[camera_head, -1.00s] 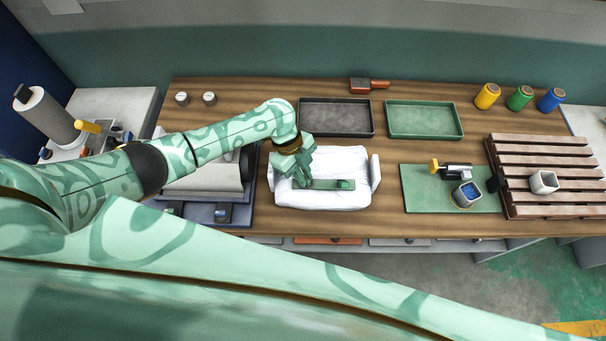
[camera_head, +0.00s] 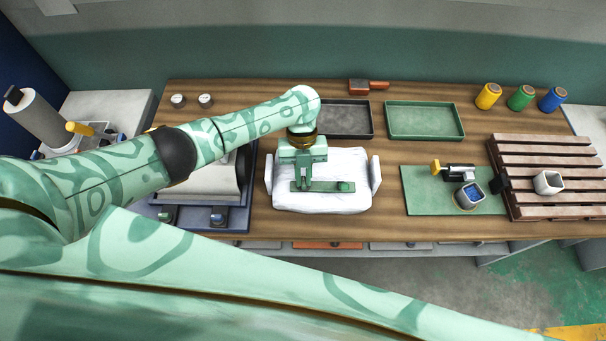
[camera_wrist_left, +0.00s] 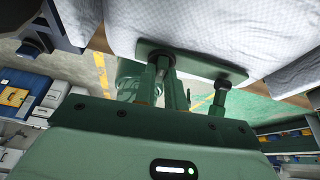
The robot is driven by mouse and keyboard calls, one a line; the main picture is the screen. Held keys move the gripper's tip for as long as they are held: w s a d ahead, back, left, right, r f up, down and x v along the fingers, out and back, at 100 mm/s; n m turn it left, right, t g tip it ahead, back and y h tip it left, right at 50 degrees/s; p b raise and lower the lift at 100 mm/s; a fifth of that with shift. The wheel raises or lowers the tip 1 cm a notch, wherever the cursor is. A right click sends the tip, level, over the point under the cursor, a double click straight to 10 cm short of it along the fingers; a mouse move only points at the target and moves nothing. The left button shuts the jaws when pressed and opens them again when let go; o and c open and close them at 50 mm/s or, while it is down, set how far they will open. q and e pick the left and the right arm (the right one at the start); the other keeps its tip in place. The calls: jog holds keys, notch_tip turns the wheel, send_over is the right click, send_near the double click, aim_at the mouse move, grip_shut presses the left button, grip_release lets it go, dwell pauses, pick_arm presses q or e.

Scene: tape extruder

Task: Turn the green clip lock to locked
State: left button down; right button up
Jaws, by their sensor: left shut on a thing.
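The green clip (camera_head: 328,187) is a flat bar lying across the white bag (camera_head: 323,205), with a raised green block (camera_head: 343,186) at its right end. My left gripper (camera_head: 302,184) points down at the left-middle part of the clip and is shut on it. In the left wrist view, the fingers (camera_wrist_left: 164,75) close around a dark round part under the green bar (camera_wrist_left: 215,67). A separate green post (camera_wrist_left: 222,88) stands out from the bar to the right of them. The fingers partly hide what they hold. My right gripper is not in view.
White side plates (camera_head: 376,175) flank the bag. A black tray (camera_head: 345,120) and a green tray (camera_head: 425,120) lie behind.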

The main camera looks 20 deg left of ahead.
pick_arm(q)
jog(key=shift+m, duration=0.5)
jog(key=c, duration=1.5)
grip_release()
jog(key=shift+o, duration=0.2)
jog(key=p+v, duration=0.3)
jog(key=v, duration=1.3)
jog(key=shift+w+d+p, duration=0.2)
jog(key=shift+d+p, duration=0.1)
jog(key=shift+p, duration=0.05)
jog(key=shift+r, duration=0.1)
